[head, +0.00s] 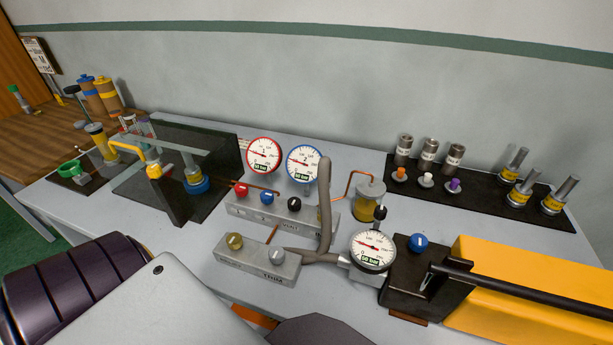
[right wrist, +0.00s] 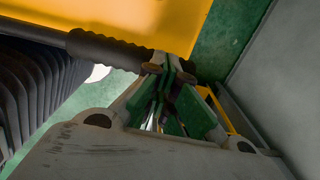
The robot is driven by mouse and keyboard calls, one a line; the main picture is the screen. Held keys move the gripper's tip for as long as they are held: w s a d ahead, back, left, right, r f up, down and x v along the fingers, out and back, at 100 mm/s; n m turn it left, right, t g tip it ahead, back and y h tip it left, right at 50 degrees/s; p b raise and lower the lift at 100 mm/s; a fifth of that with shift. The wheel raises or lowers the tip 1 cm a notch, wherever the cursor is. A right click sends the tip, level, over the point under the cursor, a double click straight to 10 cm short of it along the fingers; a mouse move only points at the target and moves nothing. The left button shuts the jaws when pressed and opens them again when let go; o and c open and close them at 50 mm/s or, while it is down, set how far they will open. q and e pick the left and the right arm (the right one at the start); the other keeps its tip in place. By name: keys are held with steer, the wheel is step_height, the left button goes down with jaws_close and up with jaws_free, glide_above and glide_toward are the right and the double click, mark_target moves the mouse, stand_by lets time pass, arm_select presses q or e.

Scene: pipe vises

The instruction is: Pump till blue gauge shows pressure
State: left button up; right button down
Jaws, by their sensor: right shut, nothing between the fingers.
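The blue-rimmed gauge (head: 305,162) stands at the back middle of the bench in the head view. Its needle points left, and its small green label is too small to read surely. The yellow hand pump (head: 555,312) is at the front right, with a black block (head: 408,282) and a blue knob (head: 418,243). Its long black lever (head: 530,285) runs to the right, out of the picture. In the right wrist view, my right gripper (right wrist: 168,72) is shut and empty beside the lever's ribbed grip (right wrist: 110,50); contact is unclear. My left gripper is out of view.
A red-rimmed gauge (head: 263,155) stands left of the blue one. A third gauge (head: 372,250) sits beside the pump. Valve blocks (head: 258,262) and grey hose fill the middle. A black mat (head: 478,193) with cylinders lies at the back right.

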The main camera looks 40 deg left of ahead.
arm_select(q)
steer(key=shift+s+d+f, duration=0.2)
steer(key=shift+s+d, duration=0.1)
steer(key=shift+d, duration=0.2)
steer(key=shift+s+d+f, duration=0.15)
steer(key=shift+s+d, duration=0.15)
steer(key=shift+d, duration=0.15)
arm_select(e)
steer(key=shift+s+f, duration=0.1)
steer(key=shift+f, duration=0.2)
arm_select(q)
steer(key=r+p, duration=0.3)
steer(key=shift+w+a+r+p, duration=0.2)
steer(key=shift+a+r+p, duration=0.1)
steer(key=shift+p, duration=0.1)
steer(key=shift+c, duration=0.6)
arm_select(e)
steer(key=r, duration=0.2)
steer(key=a+r, duration=0.1)
steer(key=r, duration=0.3)
steer(key=shift+a+r, duration=0.25)
steer(key=shift+a, duration=0.05)
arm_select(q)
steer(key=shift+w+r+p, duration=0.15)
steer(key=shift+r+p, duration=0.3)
arm_select(e)
steer(key=shift+a+r, duration=0.15)
steer(key=shift+r, duration=0.65)
